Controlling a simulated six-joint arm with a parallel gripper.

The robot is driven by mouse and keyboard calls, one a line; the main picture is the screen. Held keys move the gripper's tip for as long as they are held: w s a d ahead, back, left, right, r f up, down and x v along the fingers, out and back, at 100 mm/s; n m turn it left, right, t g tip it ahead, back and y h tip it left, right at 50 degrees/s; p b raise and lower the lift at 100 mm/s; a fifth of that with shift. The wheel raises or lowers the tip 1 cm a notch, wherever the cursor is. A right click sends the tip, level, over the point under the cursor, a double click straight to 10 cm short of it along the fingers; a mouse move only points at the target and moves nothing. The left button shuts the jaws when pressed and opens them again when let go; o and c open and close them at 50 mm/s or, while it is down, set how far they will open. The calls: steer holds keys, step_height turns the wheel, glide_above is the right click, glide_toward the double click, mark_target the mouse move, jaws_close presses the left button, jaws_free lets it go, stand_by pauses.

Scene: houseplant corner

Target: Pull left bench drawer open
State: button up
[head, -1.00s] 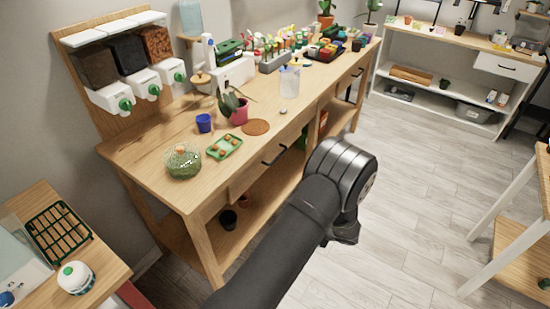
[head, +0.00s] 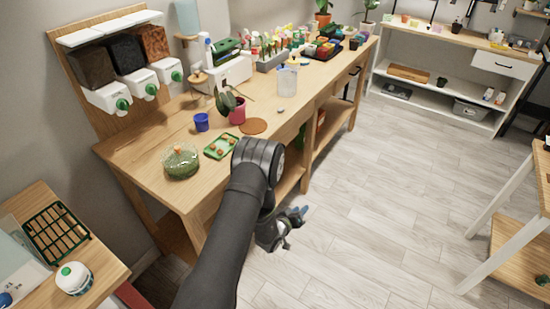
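The wooden workbench (head: 165,130) stands along the wall. Its left drawer front (head: 291,146) is mostly hidden behind my arm; only a sliver at its right end shows. The drawer's handle is hidden, so I cannot tell whether it sits flush. My gripper (head: 297,216) hangs low in front of the bench, over the floor and to the right of my forearm. It appears apart from the drawer and nothing is visible in it. Its fingers are small and unclear, so its opening cannot be told.
On the bench top near the front are a green cactus bowl (head: 181,161), a green tray (head: 221,146), a blue cup (head: 201,122), a potted plant (head: 237,112) and a clear pitcher (head: 287,80). The floor (head: 390,180) right of the bench is clear.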

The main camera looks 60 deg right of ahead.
steer(key=w+a+r+n+t+h, duration=0.2)
steer(key=w+a+r+n+t, duration=0.15)
steer(key=w, duration=0.25)
steer(key=w+a+r+n+t+h, duration=0.2)
steer(key=w+r+n+t+h, duration=0.15)
steer(key=w+n, duration=0.2)
steer(key=shift+t+y, duration=0.3)
steer(key=shift+y, duration=0.15)
steer(key=x, duration=1.7)
steer(key=shift+w+r, duration=0.25)
steer(key=shift+w, duration=0.05)
steer(key=shift+c, duration=0.2)
jaws_close()
